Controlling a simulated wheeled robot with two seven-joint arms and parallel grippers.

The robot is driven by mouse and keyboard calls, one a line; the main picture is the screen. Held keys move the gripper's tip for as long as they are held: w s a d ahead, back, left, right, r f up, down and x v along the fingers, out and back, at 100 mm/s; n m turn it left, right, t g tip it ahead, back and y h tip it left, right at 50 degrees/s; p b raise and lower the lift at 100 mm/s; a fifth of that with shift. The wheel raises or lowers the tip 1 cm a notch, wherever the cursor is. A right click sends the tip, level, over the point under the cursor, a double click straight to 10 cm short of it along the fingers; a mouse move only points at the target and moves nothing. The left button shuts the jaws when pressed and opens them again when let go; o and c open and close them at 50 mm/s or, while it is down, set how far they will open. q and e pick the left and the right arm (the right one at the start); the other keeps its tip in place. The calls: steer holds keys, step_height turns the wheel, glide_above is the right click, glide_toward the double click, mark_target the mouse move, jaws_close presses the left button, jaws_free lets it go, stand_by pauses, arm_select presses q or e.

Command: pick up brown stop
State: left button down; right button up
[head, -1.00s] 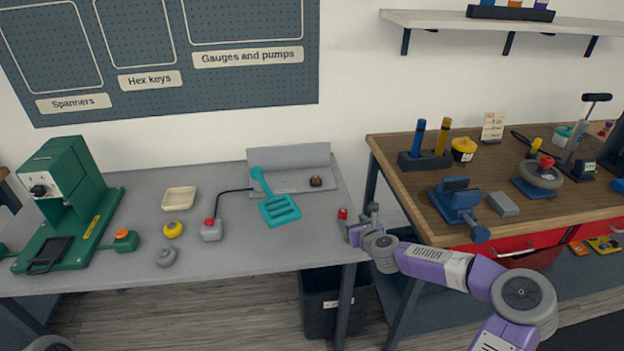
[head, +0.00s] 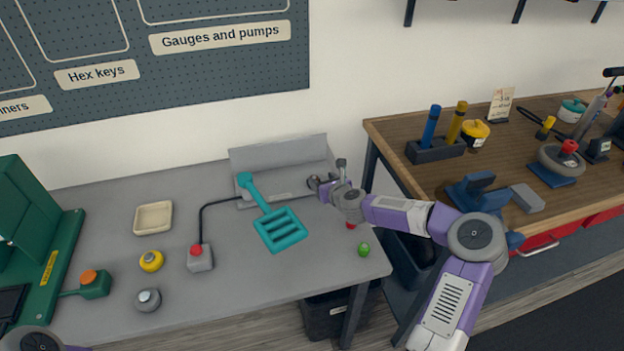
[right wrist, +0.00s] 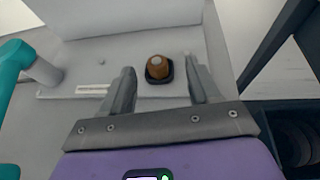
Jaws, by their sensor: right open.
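The brown stop (right wrist: 158,67) is a short round brown cap on a black base. In the right wrist view it sits upright on the grey tray (right wrist: 75,94), between and beyond the two fingertips. My right gripper (right wrist: 160,75) is open and empty, with one finger on either side of the line to the stop. In the head view the right gripper (head: 328,177) is over the right end of the grey tray (head: 245,157), and the stop is mostly hidden beside its fingers. My left gripper is out of view.
A red-button box (head: 200,260), a yellow knob (head: 151,261) and a cream dish (head: 153,217) stand farther left. A green piece (head: 363,249) and a red piece (head: 351,225) stand near the table's right edge.

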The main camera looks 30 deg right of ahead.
mark_target(314, 177)
steer(key=shift+a+f+b+x, duration=0.1)
steer(key=shift+f+b+x, duration=0.05)
steer(key=shift+x, duration=0.7)
steer(key=shift+a+f+b+x, duration=0.1)
steer(key=shift+a+b+x, duration=0.1)
steer(key=shift+x, duration=0.6)
steer(key=shift+a+f+b+x, duration=0.1)
steer(key=shift+f+b+x, duration=0.05)
steer(key=shift+x, duration=0.7)
steer(key=shift+s, duration=0.1)
steer(key=c, duration=1.1)
